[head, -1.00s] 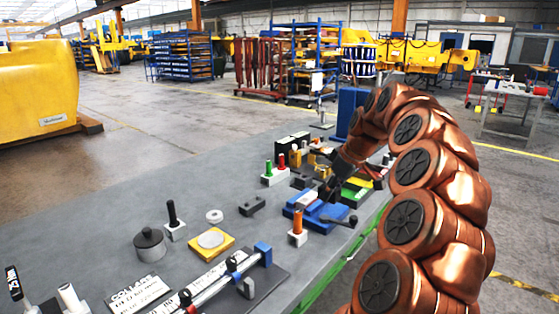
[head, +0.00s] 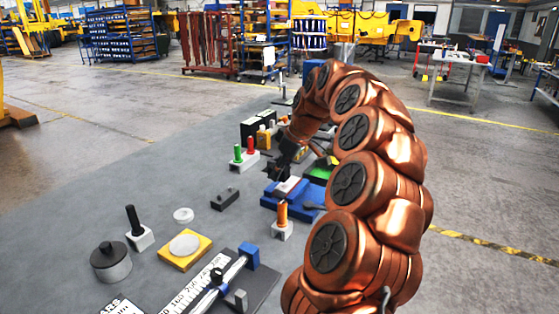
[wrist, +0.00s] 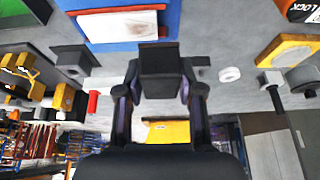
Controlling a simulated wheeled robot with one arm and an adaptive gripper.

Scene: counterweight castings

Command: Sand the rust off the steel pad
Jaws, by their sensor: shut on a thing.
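My gripper (head: 277,171) is just beyond and to the left of the fixture. In the wrist view my gripper (wrist: 160,88) is shut on a dark block (wrist: 160,60), probably the sanding block. The block appears apart from the pad, and its working face is hidden.
A grey block (head: 225,199), a yellow plate with a pale disc (head: 184,246) and a white ring (head: 183,215) lie to the left. Upright green and red pegs (head: 245,158) stand behind. An orange peg (head: 282,214) stands close in front of the fixture.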

